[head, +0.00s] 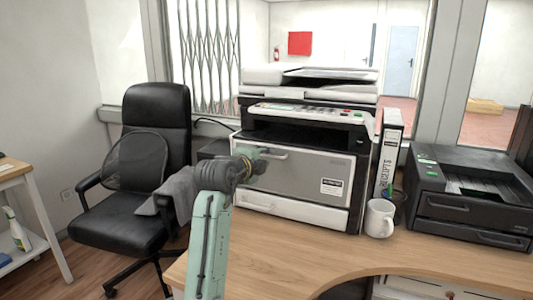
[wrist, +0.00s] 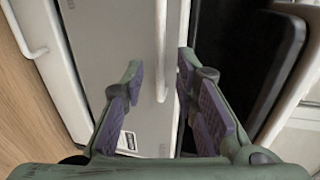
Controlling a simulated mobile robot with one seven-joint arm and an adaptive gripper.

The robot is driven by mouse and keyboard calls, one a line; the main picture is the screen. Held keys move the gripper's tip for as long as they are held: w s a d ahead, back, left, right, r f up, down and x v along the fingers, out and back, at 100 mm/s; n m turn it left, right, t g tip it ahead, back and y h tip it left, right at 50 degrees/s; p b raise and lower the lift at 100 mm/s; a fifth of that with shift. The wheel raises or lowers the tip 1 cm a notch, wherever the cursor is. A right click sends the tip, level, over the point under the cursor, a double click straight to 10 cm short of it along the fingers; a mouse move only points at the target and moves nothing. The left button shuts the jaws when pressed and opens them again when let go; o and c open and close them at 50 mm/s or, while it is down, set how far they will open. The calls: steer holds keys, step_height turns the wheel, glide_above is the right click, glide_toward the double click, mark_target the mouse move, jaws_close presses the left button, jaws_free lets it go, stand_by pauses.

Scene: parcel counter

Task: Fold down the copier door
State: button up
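The copier (head: 310,120) stands on the wooden counter. Its grey front door (head: 305,176) is upright and looks shut, with a white label at its lower right. A light bar handle (head: 277,154) runs along the door's upper edge. My gripper (head: 256,154) is at the handle's left part and partly hides it. In the wrist view my gripper (wrist: 161,64) is open, with a purple-padded finger on each side of the handle (wrist: 161,50). There is a gap between the left finger and the bar; the right finger is nearer. The grey door (wrist: 110,50) fills the space behind.
A white drawer (head: 290,207) with its own handle is below the door. A white mug (head: 380,218), a pen cup, a receipts binder (head: 390,150) and a black printer (head: 470,195) stand to the right. A black office chair (head: 150,170) is at left. The counter front is clear.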

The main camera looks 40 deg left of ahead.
steer(key=shift+x, duration=1.1)
jaws_close()
